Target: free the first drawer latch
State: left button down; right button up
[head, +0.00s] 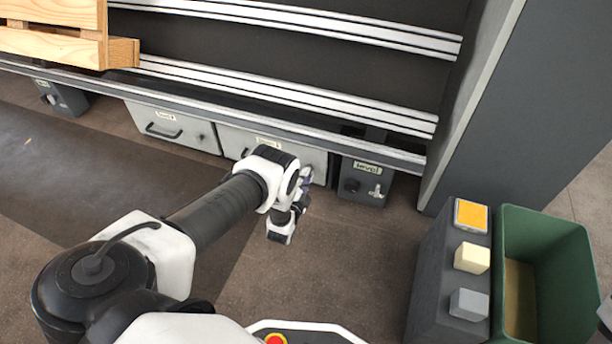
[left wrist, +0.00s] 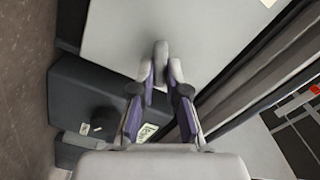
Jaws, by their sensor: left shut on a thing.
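Two grey drawers sit side by side under the rail in the head view. The left drawer (head: 180,131) has a dark handle and a small latch (head: 203,137) near its right end. The right drawer (head: 234,142) is partly covered by my left arm. My left gripper (head: 303,178) is at the right end of the right drawer. In the left wrist view its fingertips (left wrist: 168,66) are close together against the pale drawer front (left wrist: 115,30).
A dark box (head: 365,182) with a knob and switch hangs just right of the right drawer; it also shows in the left wrist view (left wrist: 85,85). A grey pillar (head: 530,90) stands further right. A green bin (head: 548,235) and a pedestal with buttons (head: 428,270) stand front right.

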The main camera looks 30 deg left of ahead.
pick_arm(q)
jog(key=m, duration=0.5)
jog(key=shift+f, duration=0.1)
jog(key=shift+m, duration=0.3)
jog(key=c, duration=1.2)
grip_release()
jog(key=v, duration=1.2)
jog(key=shift+f, duration=0.1)
